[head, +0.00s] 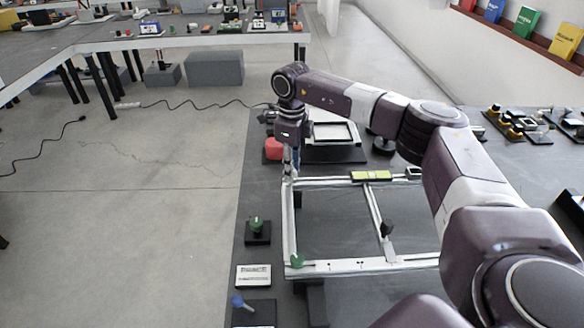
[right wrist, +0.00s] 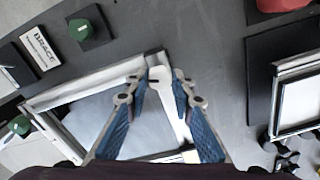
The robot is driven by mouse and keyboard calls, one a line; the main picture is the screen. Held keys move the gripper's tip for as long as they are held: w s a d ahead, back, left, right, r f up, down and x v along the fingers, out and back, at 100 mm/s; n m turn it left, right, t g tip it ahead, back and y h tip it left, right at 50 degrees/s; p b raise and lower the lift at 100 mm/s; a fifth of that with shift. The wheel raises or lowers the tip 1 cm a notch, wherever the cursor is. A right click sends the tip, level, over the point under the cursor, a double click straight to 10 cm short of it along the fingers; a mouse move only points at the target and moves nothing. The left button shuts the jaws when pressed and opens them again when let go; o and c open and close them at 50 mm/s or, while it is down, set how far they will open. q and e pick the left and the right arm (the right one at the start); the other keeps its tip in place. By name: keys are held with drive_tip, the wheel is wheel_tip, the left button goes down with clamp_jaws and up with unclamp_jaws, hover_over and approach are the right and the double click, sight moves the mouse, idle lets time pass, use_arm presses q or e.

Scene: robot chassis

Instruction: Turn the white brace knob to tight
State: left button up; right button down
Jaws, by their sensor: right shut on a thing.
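The white brace knob (right wrist: 160,76) is at the corner of the pale metal frame (right wrist: 75,88) in the right wrist view. My right gripper (right wrist: 155,88) has its two blue-padded fingers on either side of the knob and is shut on it. In the head view my right gripper (head: 290,165) points down at the far left corner of the frame (head: 290,225). The knob is mostly hidden there, and its exact turn cannot be read. My left gripper is not in view.
A green knob (head: 297,260) sits on the near left frame corner. Another green knob (head: 256,223) and a blue knob (head: 238,301) stand on black blocks to the left, with a label card (head: 253,276) between them. A red object (head: 273,148) is close behind the gripper.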

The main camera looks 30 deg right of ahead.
drive_tip(key=m+p, duration=0.1)
drive_tip(key=m, duration=0.5)
drive_tip(key=shift+r+m+p, duration=0.1)
drive_tip(key=shift+m+p, duration=0.25)
drive_tip(key=shift+m, duration=0.05)
drive_tip(key=m+p, duration=0.1)
drive_tip(key=m, duration=0.2)
drive_tip(key=shift+m, duration=0.3)
drive_tip(key=m+p, duration=0.1)
drive_tip(key=m, duration=0.2)
drive_tip(key=shift+w+m, duration=0.1)
drive_tip(key=shift+m, duration=0.2)
drive_tip(key=m+p, duration=0.1)
drive_tip(key=m, duration=0.4)
drive_tip(key=shift+r+p, duration=0.1)
drive_tip(key=shift+p, duration=0.2)
drive_tip(key=m+p, duration=0.2)
drive_tip(key=m, duration=0.4)
drive_tip(key=shift+m, duration=0.3)
drive_tip(key=c, duration=1.7)
unclamp_jaws()
drive_tip(key=shift+o, duration=0.2)
